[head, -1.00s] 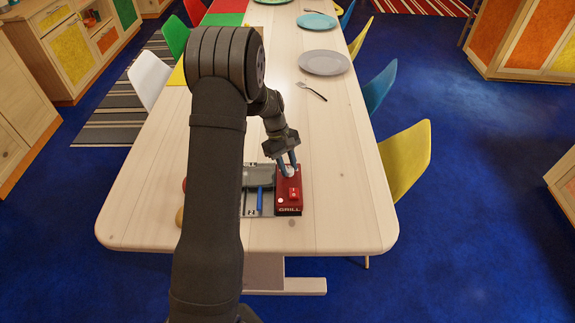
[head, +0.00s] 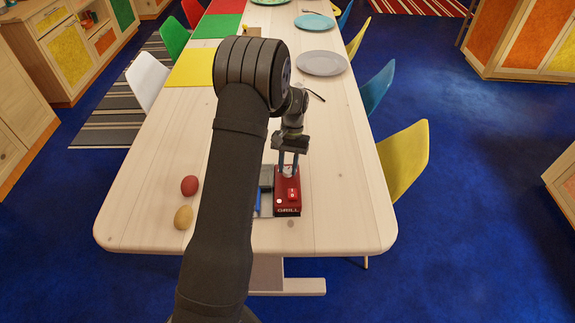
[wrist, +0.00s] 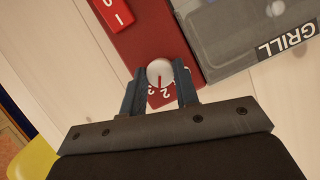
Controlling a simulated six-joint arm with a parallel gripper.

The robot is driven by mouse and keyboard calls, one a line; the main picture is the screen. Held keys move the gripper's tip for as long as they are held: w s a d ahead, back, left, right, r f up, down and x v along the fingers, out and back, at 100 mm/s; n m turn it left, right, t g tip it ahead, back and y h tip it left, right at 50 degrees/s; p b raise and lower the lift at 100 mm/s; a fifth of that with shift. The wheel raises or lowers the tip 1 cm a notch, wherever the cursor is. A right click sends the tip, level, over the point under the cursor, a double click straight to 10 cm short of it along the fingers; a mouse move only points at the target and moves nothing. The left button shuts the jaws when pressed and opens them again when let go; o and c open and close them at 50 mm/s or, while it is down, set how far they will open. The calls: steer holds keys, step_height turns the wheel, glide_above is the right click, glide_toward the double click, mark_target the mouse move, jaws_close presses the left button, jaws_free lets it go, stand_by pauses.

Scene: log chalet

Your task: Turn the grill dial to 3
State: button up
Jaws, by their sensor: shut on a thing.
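The dial (wrist: 158,70) is a round whitish knob with a red pointer line, on top of the box. In the wrist view the line points down the picture towards small white figures on a red patch; which figure it meets is too small to tell. My gripper (head: 288,172) points down over the box. In the wrist view my gripper (wrist: 160,82) is shut on the dial, one finger on each side.
A red switch (wrist: 113,14) sits on the same box. A red egg-like thing (head: 189,186) and a yellowish one (head: 183,217) lie to the left, beside my arm. A grey plate (head: 321,63) lies farther back. The table right of the grill is clear.

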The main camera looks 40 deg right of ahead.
steer(key=m+t, duration=0.2)
steer(key=m, duration=0.3)
steer(key=shift+s+m, duration=0.15)
steer(key=shift+m, duration=0.15)
stand_by(0.4)
steer(key=o, duration=1)
steer(key=shift+y, duration=0.3)
steer(key=v, duration=1.7)
steer(key=shift+s+d+r, duration=0.1)
steer(key=shift+s+r, duration=0.2)
steer(key=x, duration=1.7)
steer(key=shift+w+f, duration=0.25)
steer(key=shift+f, duration=0.05)
